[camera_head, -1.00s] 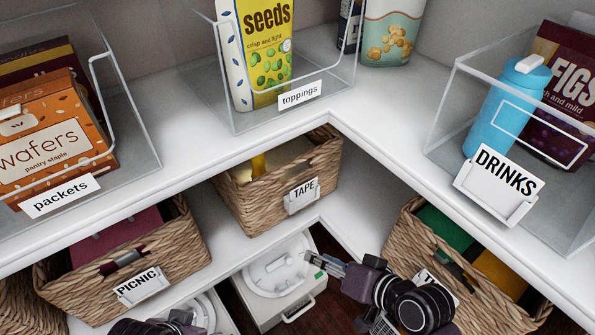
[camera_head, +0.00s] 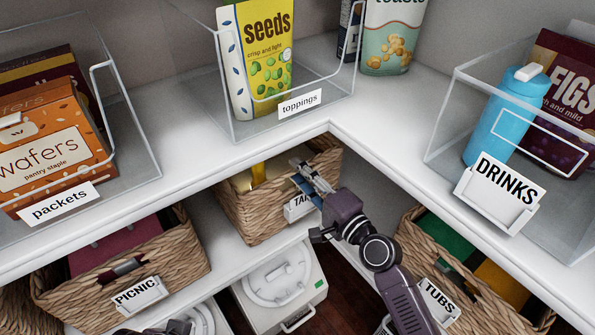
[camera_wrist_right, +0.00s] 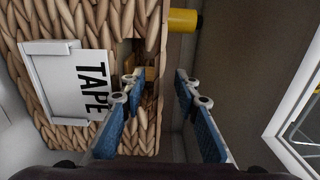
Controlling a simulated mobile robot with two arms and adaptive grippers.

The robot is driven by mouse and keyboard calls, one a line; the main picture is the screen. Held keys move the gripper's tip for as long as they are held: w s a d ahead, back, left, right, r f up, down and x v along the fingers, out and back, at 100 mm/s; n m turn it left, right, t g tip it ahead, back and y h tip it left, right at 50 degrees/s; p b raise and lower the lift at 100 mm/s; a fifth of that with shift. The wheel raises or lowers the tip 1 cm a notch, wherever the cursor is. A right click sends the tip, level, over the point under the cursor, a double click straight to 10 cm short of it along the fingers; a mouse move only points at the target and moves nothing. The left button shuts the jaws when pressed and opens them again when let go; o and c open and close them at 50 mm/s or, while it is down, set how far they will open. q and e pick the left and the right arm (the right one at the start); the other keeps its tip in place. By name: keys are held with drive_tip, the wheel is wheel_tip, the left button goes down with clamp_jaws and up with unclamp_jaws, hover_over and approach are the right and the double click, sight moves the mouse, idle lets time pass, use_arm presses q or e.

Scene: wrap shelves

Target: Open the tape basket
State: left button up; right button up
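The tape basket (camera_head: 252,212) is woven wicker, on the middle shelf under the toppings bin, with a white TAPE label (camera_head: 298,207) on its front. My right gripper (camera_head: 310,178) is at the basket's front right, by the label, partly covering it. In the right wrist view, the basket (camera_wrist_right: 90,20) and its label (camera_wrist_right: 85,85) are at left. The gripper's blue fingers (camera_wrist_right: 157,77) are apart and empty, one over the wicker beside the label, the other past the rim. Contact cannot be told. My left gripper (camera_head: 168,328) barely shows at the bottom edge.
The white upper shelf overhangs the basket and carries the clear toppings (camera_head: 300,103) and drinks (camera_head: 470,130) bins. The picnic basket (camera_head: 185,255) is to the left, the tubs basket (camera_head: 425,235) to the right. A white appliance (camera_head: 285,285) stands below.

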drive_tip(key=shift+w+a, duration=0.35)
drive_tip(key=shift+w, duration=0.05)
drive_tip(key=shift+c, duration=0.3)
clamp_jaws()
